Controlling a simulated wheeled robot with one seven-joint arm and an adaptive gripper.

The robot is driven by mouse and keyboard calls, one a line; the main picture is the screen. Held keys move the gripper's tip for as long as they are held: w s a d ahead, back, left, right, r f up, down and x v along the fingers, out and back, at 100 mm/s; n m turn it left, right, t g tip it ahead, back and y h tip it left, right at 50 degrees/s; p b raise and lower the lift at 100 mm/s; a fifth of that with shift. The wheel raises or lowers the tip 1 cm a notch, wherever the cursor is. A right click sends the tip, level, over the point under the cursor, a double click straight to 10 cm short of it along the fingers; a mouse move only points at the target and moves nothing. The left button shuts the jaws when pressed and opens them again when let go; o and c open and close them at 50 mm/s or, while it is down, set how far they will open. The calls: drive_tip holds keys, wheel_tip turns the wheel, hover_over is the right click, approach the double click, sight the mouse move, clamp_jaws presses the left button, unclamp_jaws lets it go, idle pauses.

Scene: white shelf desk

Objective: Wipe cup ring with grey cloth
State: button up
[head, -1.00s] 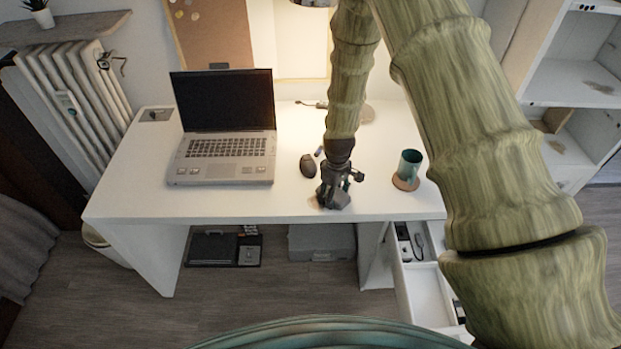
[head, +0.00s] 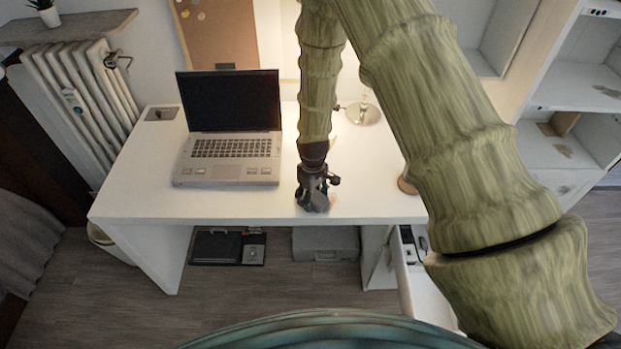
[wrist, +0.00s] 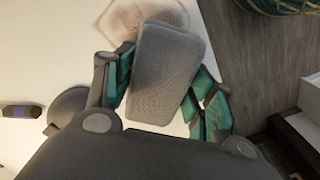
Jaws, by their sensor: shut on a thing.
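My gripper (head: 313,196) is low over the front of the white desk, right of the laptop. In the wrist view my gripper (wrist: 160,95) is shut on the grey cloth (wrist: 168,72), a folded block held between its teal-padded fingers. The cup ring (wrist: 140,14), a pale brown stain on the desk top, shows just beyond the far end of the cloth, which partly covers it. Whether the cloth presses on the desk I cannot tell. In the head view the ring cannot be made out.
The open laptop (head: 232,135) stands left of my gripper. A dark rounded object (wrist: 69,104) lies beside it in the wrist view. A wooden coaster (head: 404,186) is partly hidden by my arm. A lamp base (head: 364,114) stands behind. The desk's front edge is close.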

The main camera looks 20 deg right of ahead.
wheel_tip(320, 180, up, 5)
drive_tip(key=shift+s+d+f+p, duration=0.1)
drive_tip(key=shift+s+p, duration=0.05)
drive_tip(key=shift+p, duration=0.8)
wheel_tip(320, 180, up, 2)
drive_tip(key=shift+r+p, duration=0.1)
drive_tip(key=shift+p, duration=0.65)
drive_tip(key=shift+r+p, duration=0.4)
drive_tip(key=shift+r, duration=0.3)
drive_tip(key=shift+f, duration=0.1)
